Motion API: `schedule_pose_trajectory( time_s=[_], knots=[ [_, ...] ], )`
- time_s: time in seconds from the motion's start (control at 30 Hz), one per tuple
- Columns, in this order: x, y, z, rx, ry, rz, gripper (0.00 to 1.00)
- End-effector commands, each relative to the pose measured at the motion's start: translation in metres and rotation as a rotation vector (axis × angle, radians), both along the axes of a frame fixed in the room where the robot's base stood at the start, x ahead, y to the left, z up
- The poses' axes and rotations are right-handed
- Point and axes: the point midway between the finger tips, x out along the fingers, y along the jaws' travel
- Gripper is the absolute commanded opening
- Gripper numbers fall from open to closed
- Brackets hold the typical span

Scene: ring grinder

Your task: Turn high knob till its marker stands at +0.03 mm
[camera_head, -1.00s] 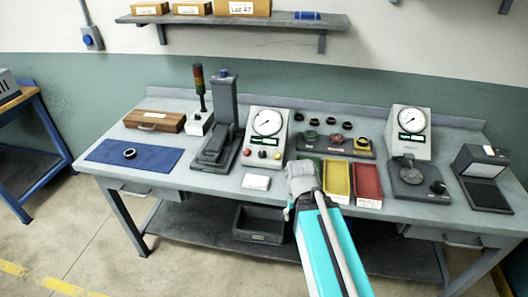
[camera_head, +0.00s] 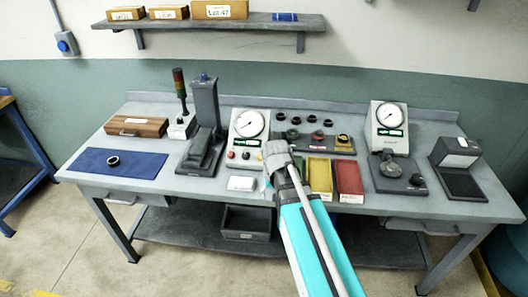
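A white dial gauge unit (camera_head: 249,125) stands at the middle back of the bench, with a green display under its dial. A row of small knobs sits along its lower front, a red one (camera_head: 231,155), a pale one (camera_head: 245,155) and another red one (camera_head: 259,156). Their markers and any scale are too small to read, and I cannot tell which is the high knob. My gripper (camera_head: 275,151) is just right of this row in the picture, seen from behind. Its fingers are hidden, so its opening and any contact cannot be told.
A dark press (camera_head: 205,125) and a signal lamp (camera_head: 180,90) stand left of the gauge. Green, yellow (camera_head: 320,175) and red (camera_head: 348,177) trays lie right of my gripper. A rack of rings (camera_head: 315,143) is behind them. A second gauge (camera_head: 388,125) stands farther right.

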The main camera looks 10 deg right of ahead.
Motion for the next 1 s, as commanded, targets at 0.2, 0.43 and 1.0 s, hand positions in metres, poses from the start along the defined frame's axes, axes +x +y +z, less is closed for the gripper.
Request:
schedule_pose_trajectory(
  time_s=[0.2,0.43,1.0],
  knots=[
    [0.092,-0.003,0.053,0.025,-0.007,-0.121,0.74],
    [0.173,-0.009,0.093,0.054,-0.012,-0.25,0.74],
    [0.222,-0.013,0.113,0.076,-0.014,-0.342,0.74]
  ],
)
